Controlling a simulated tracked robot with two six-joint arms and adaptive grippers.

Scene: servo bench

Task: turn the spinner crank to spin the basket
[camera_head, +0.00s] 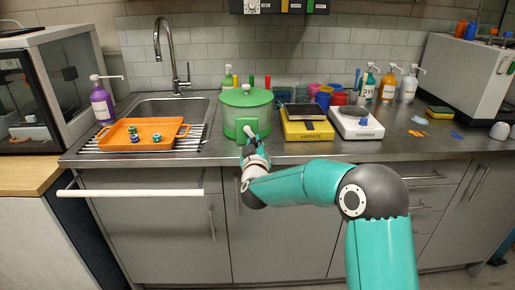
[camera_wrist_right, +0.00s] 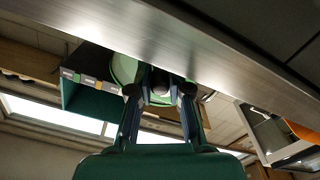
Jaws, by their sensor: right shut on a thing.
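The spinner (camera_head: 233,117) is a green translucent tub with a green lid and a pale knob on top. It stands upright near the counter's front edge, right of the sink. My right gripper (camera_head: 251,136) is at its front, shut on the crank, which is mostly hidden by the fingers. In the right wrist view the two fingers of my right gripper (camera_wrist_right: 160,84) reach up to the green spinner (camera_wrist_right: 124,68), seen from below past the counter edge. The basket inside is not clearly visible. My left gripper is not in view.
An orange tray (camera_head: 110,137) with small dice-like pieces lies on the drainer at left. A yellow device (camera_head: 307,131) and a white stirrer (camera_head: 356,123) stand close on the spinner's right. The counter edge (camera_wrist_right: 165,35) is close above my right gripper in the wrist view.

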